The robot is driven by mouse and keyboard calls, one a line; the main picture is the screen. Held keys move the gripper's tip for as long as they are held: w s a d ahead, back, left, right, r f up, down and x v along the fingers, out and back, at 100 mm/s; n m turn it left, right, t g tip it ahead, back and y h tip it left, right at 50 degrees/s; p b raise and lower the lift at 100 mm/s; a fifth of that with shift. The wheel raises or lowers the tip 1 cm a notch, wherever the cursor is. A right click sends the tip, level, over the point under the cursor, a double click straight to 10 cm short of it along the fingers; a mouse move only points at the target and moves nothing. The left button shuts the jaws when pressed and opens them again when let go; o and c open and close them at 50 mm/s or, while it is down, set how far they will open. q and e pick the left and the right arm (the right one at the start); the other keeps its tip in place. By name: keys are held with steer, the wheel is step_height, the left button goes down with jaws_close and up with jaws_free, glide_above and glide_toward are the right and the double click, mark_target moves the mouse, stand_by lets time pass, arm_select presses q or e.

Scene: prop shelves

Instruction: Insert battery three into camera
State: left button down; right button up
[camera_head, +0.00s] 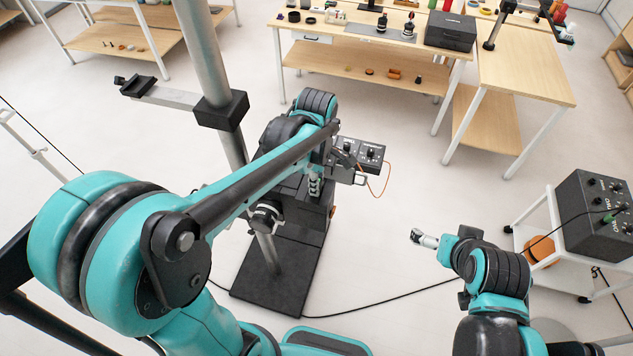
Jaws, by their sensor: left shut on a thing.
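My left arm reaches across the middle of the head view to a dark camera-like assembly (297,205) at the grey column. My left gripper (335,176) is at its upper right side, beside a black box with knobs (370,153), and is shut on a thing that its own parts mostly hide. I cannot pick out battery three for certain or tell whether it touches the camera. A round lens-like part (265,217) shows at the left of the assembly. My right gripper (424,239) is low at the right, over bare floor, apart from everything; its jaws are too small to read.
The column stands on a black base plate (272,283). An orange cable (384,183) hangs from the knob box. A white cart (540,225) with a black control box (592,215) is at the right. Wooden tables (520,68) stand behind. A black cable (400,299) crosses the floor.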

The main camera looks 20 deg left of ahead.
arm_select(q)
steer(key=shift+s+f, duration=0.1)
stand_by(0.3)
steer(key=c, duration=1.3)
jaws_free()
steer(key=shift+c, duration=0.2)
steer(key=o, duration=0.7)
steer(key=shift+r+p, duration=2.75)
steer(key=shift+r, duration=1.15)
step_height(320, 180, up, 4)
steer(key=p, duration=0.2)
steer(key=shift+f+p, duration=0.1)
steer(key=shift+p, duration=0.2)
